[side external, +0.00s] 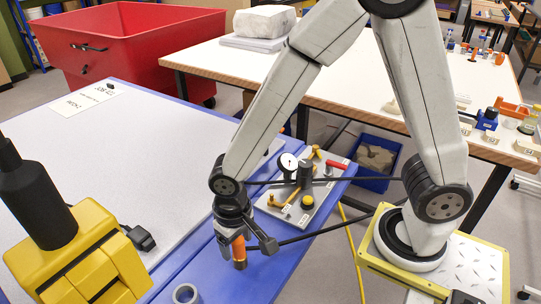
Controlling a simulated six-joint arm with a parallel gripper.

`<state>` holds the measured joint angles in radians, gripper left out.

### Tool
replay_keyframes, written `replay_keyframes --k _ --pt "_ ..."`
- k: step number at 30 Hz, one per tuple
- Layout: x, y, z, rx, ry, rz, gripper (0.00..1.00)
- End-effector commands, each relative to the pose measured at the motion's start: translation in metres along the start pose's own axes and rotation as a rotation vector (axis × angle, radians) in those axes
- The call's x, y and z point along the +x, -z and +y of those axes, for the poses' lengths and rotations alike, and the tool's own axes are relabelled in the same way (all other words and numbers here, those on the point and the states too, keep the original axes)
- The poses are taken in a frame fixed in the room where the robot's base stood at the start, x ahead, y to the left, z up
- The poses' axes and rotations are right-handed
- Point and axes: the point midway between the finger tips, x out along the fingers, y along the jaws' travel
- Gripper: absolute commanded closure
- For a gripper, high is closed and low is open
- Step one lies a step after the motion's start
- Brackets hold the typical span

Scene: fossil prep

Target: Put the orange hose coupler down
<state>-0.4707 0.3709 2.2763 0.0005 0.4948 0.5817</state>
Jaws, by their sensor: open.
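The orange hose coupler (238,249) is a short upright cylinder with a dark metallic lower end. It is over the blue border of the work table, directly below my wrist. My gripper (246,245) points down with its fingers apart, one on each side of the coupler. The right finger stands clear of it; the left finger is close, and I cannot tell if it touches. The coupler's top is hidden by the gripper. Its lower end appears to be at the blue surface, but contact is not clear.
A grey ring (186,294) lies on the blue border in front. A yellow block with a black handle (75,255) stands at left. The pale table top (130,150) is mostly clear.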

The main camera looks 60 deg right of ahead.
Motion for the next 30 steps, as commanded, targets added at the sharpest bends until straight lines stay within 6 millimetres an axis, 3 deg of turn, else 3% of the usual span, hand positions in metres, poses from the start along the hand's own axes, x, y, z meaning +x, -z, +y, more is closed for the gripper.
replay_keyframes --k 8,14,30 --pt "-0.007 0.000 0.000 0.000 0.001 0.001 0.26" --pt "-0.024 0.001 -0.001 0.000 0.002 0.003 0.26" --pt "-0.096 0.001 0.000 0.000 0.003 0.004 0.26"
